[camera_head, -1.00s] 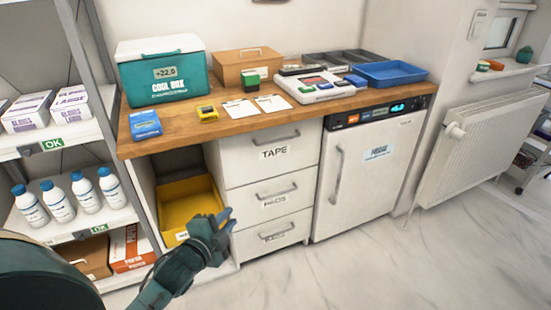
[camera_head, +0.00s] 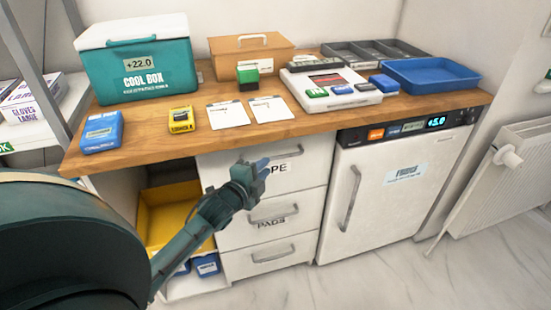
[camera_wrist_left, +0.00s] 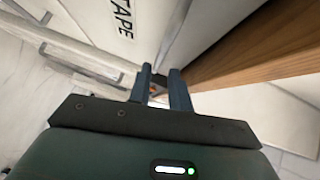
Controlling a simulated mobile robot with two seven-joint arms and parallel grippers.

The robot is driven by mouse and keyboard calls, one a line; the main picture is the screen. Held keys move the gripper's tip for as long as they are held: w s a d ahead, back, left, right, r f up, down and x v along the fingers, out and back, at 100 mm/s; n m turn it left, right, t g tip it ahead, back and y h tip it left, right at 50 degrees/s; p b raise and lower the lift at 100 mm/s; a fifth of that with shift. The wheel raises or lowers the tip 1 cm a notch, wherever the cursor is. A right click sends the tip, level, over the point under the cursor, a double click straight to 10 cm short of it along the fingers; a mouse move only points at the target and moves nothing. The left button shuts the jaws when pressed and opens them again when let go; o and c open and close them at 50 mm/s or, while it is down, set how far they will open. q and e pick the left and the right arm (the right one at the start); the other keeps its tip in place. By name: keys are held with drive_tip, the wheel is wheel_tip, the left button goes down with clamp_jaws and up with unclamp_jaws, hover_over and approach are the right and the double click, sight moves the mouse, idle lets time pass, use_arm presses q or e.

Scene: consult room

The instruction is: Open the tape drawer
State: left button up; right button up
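The tape drawer (camera_head: 225,173) is the top one of the white drawer unit, under the wooden counter; its front looks flush with the drawers below. My left gripper (camera_head: 262,165) is in front of it and covers part of its label and handle (camera_head: 288,152). In the left wrist view the label "TAPE" (camera_wrist_left: 123,18) lies left of the fingers. There my left gripper (camera_wrist_left: 161,75) has its two fingers apart, pointing at the drawer front near the counter edge. I cannot tell whether they touch the handle. My right gripper is not in view.
The wooden counter (camera_head: 330,122) overhangs the drawers and holds a cool box (camera_head: 140,62), trays and cards. The pads drawer (camera_head: 240,232) is below. A white fridge (camera_head: 395,195) stands right; a yellow bin (camera_head: 165,215) is left. The floor in front is clear.

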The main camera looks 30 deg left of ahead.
sight(275, 158)
use_arm(q)
drive_tip(key=w, duration=0.4)
drive_tip(key=w+f, duration=0.1)
drive_tip(key=w, duration=0.1)
drive_tip(key=shift+w+a+b, duration=0.2)
drive_tip(key=shift+w+b, duration=0.1)
drive_tip(key=shift+w, duration=0.1)
clamp_jaws()
